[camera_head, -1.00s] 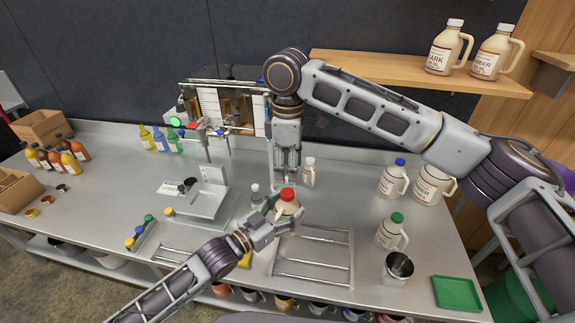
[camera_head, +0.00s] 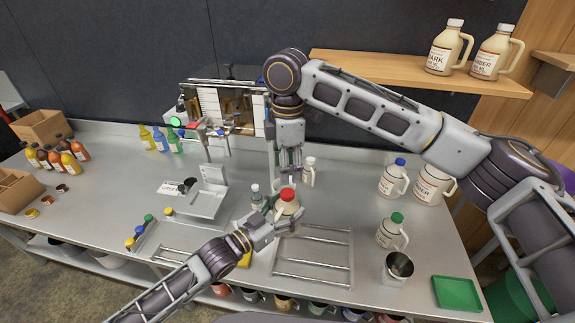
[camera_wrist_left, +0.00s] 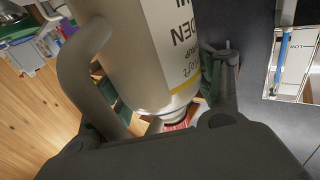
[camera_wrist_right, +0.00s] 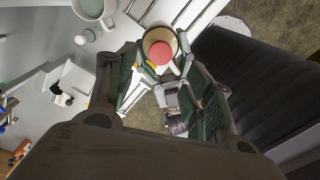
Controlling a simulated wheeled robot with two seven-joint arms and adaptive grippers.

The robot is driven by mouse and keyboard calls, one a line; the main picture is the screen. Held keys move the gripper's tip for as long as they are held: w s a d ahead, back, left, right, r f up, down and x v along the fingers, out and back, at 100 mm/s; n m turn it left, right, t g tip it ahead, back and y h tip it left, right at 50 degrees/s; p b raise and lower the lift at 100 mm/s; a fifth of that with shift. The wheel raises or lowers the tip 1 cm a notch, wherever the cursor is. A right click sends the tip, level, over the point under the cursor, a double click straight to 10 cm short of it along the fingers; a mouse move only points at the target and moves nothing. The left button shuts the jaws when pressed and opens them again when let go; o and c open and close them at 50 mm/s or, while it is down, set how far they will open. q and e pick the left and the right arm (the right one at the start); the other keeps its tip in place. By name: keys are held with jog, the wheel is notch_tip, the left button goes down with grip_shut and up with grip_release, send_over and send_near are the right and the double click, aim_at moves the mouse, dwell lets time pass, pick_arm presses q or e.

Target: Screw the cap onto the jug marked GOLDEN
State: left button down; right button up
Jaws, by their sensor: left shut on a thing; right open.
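The jug marked GOLDEN (camera_head: 288,209) stands upright near the middle of the bench. Its label, partly readable as "DEN", shows in the left wrist view (camera_wrist_left: 160,45). My left gripper (camera_head: 270,225) is shut on this jug from the front left. A red cap (camera_head: 288,194) sits at the jug's mouth; it also shows in the right wrist view (camera_wrist_right: 161,53). I cannot tell how tightly it sits. My right gripper (camera_head: 290,170) points down just above the cap, open, with its fingers either side of it in the right wrist view.
A wire rack (camera_head: 313,268) lies in front of the jug. A small white-capped bottle (camera_head: 308,172) stands behind it, and another bottle (camera_head: 256,196) stands to its left.

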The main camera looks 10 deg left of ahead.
aim_at(287, 193)
jog(key=shift+f, duration=0.1)
jog(key=shift+s+f, duration=0.1)
jog(key=shift+f, duration=3.8)
jog(key=c, duration=1.1)
jog(key=shift+m, duration=0.6)
jog(key=o, duration=1.2)
jog(key=shift+r, duration=0.15)
jog(key=shift+r, duration=5.85)
jog(key=shift+w, duration=0.2)
